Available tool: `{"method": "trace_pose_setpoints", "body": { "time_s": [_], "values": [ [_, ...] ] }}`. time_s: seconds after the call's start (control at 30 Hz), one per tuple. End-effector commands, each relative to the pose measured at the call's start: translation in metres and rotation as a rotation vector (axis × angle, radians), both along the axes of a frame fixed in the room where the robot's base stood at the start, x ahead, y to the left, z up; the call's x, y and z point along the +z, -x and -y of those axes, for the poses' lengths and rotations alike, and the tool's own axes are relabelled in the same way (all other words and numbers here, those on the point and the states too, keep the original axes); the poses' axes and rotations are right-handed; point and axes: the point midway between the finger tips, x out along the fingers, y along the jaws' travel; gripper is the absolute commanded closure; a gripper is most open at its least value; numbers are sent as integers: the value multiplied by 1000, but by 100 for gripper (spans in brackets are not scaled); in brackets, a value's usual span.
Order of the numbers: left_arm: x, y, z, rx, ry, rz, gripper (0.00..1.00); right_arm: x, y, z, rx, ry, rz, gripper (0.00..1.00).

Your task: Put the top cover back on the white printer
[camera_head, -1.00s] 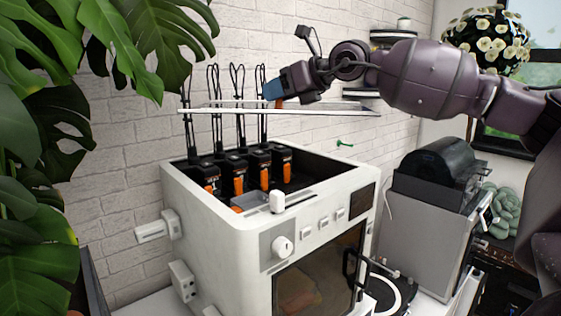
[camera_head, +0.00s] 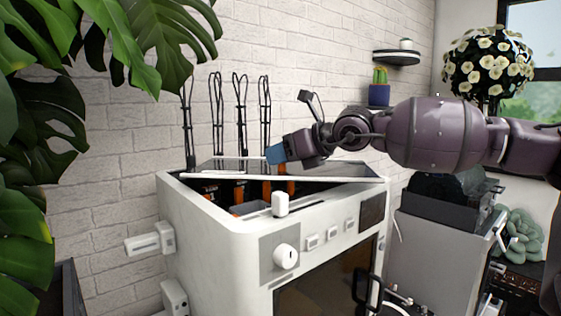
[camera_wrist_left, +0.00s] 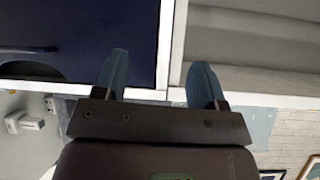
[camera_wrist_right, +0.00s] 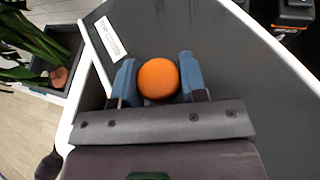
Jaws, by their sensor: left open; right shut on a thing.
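The white printer (camera_head: 215,225) stands open at the top in the head view, with black and orange parts inside. The top cover (camera_head: 330,178) is a flat panel with a pale rim, lying low over the opening. It sits askew, with its front edge at the level of the printer's rim. My right gripper (camera_head: 275,154) is above the cover, shut on its orange knob (camera_wrist_right: 158,79), seen between the fingertips in the right wrist view. My left gripper (camera_wrist_left: 160,82) shows in the left wrist view, open and empty, near a dark panel with a white frame.
Several black cable loops (camera_head: 240,110) rise behind the printer against the brick wall. A large leafy plant (camera_head: 35,150) is at left. A grey machine (camera_head: 430,240) stands close at right. A shelf with a cactus pot (camera_head: 379,94) is behind my right arm.

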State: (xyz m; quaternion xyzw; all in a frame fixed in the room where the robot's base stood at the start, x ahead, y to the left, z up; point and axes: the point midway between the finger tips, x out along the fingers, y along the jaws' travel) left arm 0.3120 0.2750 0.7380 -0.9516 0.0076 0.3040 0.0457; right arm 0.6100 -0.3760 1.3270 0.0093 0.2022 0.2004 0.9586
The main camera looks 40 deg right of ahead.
Motion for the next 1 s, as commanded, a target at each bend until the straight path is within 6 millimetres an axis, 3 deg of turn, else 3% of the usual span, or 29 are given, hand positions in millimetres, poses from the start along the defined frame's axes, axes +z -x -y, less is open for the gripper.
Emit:
{"method": "trace_pose_setpoints", "body": {
  "time_s": [0.2,0.6,0.83,0.87,1.0],
  "values": [
    [9,-12,2,-7,0,29,35,4,1,0,0,0,8,95],
    [-4,-6,1,-8,-3,9,35,-8,0,0,0,0,4,95],
    [0,-9,2,-10,-2,18,35,-9,1,0,1,0,7,95],
    [1,-9,2,-10,-2,18,35,-10,1,0,0,0,4,58],
    [1,-9,2,-10,-2,19,35,-10,1,0,0,0,4,36]
  ]
}}
